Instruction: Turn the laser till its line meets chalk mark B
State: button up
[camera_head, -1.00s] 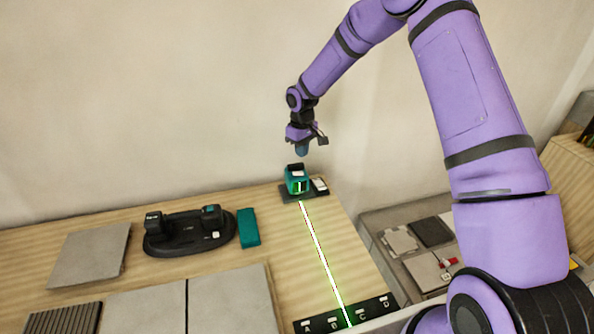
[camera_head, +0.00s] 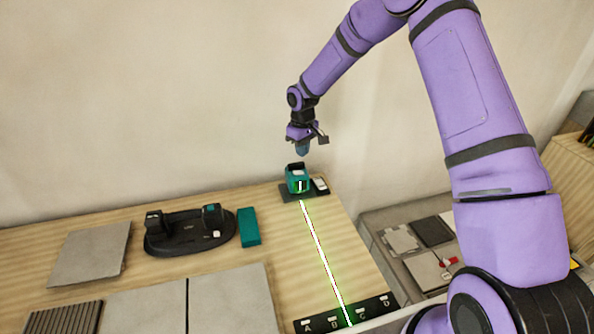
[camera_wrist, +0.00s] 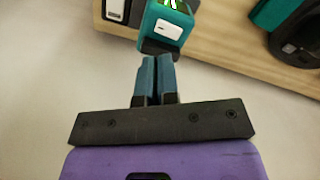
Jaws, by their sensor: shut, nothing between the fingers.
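The teal laser (camera_head: 297,178) stands on a dark base plate (camera_head: 289,194) at the far end of the wooden bench. Its green-white line (camera_head: 323,256) runs along the bench to the black strip (camera_head: 318,326) with chalk marks A, B, C and D. The line meets the strip between mark B (camera_head: 333,323) and mark C (camera_head: 361,314). My gripper (camera_head: 302,152) is above the laser, apart from it, pointing down. In the wrist view my gripper (camera_wrist: 157,68) has its blue fingers together and empty, with the laser (camera_wrist: 166,28) just beyond the tips.
A white-faced device (camera_head: 320,185) lies beside the laser. A lower surface (camera_head: 380,216) with tiles is at right. Bare wood flanks the line.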

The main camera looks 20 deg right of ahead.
aim_at(296, 164)
jog(key=o, duration=0.7)
jog(key=shift+s+a+f, duration=0.1)
jog(key=shift+s+a, duration=0.1)
jog(key=shift+a, duration=0.1)
jog(key=o, duration=0.7)
jog(key=shift+s+a+f+m+y, duration=0.3)
jog(key=shift+s+a+m, duration=0.25)
jog(key=shift+a, duration=0.25)
jog(key=shift+o, duration=0.7)
jog(key=shift+s+a+m+t, duration=0.2)
jog(key=shift+a+m+t, duration=0.05)
jog(key=shift+a+t, duration=0.1)
jog(key=shift+a+r+m+t, duration=0.2)
jog(key=shift+m+t, duration=0.35)
jog(key=shift+m, duration=0.25)
jog(key=w+f+m+t, duration=0.1)
jog(key=f, duration=0.1)
jog(key=w+d+f+m, duration=0.1)
jog(key=w+f, duration=0.1)
jog(key=w+d+f+m+t, duration=0.1)
jog(key=f, duration=0.2)
jog(key=shift+w+t, duration=0.3)
jog(key=shift+w, duration=0.05)
jog(key=shift+c, duration=0.4)
